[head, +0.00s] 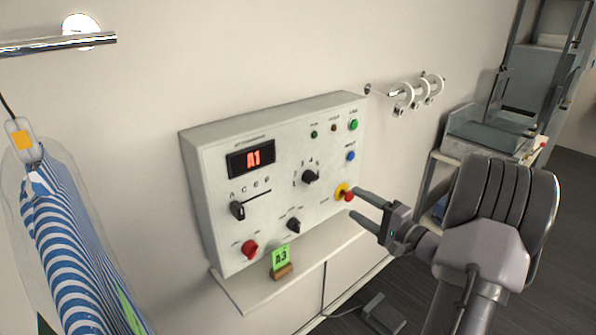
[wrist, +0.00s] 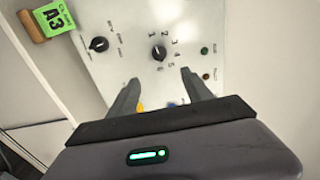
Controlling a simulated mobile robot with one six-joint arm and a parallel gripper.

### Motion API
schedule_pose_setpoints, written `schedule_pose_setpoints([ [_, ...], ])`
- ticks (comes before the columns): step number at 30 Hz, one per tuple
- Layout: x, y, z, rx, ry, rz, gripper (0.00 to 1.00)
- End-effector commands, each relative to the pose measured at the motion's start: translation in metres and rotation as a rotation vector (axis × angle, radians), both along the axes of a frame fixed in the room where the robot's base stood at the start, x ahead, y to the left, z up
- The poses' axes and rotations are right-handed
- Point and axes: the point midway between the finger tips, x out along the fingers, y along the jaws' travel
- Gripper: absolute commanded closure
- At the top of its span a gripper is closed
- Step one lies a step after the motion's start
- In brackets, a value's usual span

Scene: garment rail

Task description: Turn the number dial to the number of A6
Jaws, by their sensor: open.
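The number dial (head: 310,177) is a black knob on the right half of a grey wall panel (head: 214,203), with small numerals around it. It also shows in the wrist view (wrist: 158,53), ahead of my fingertips. The red display (head: 253,159) reads A1. The letter knob (head: 237,210) sits lower left under the letters. My gripper (head: 355,203) is open and empty, right of the panel near the yellow-and-red button. In the wrist view its two fingers (wrist: 160,76) are spread below the dial, apart from it. The dial's exact pointing is too small to tell.
A green card (head: 281,257) reading A3 stands in a wooden holder on the ledge below. A red knob (head: 250,249), another black knob (head: 294,225), the yellow-and-red button (head: 345,192) and a blue button (head: 351,156) are nearby. A striped garment (head: 70,255) hangs left.

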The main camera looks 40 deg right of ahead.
Motion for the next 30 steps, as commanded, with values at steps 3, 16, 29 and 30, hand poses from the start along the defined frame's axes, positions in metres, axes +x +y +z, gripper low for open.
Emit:
schedule_pose_setpoints([
  [3,0.030,0.005,-0.001,-0.002,0.001,0.009,0.42],
  [16,0.146,0.015,-0.001,-0.001,0.004,0.009,0.42],
  [29,0.165,0.016,-0.001,0.001,0.004,0.008,0.42],
  [30,0.165,0.016,-0.001,0.001,0.004,0.008,0.44],
])
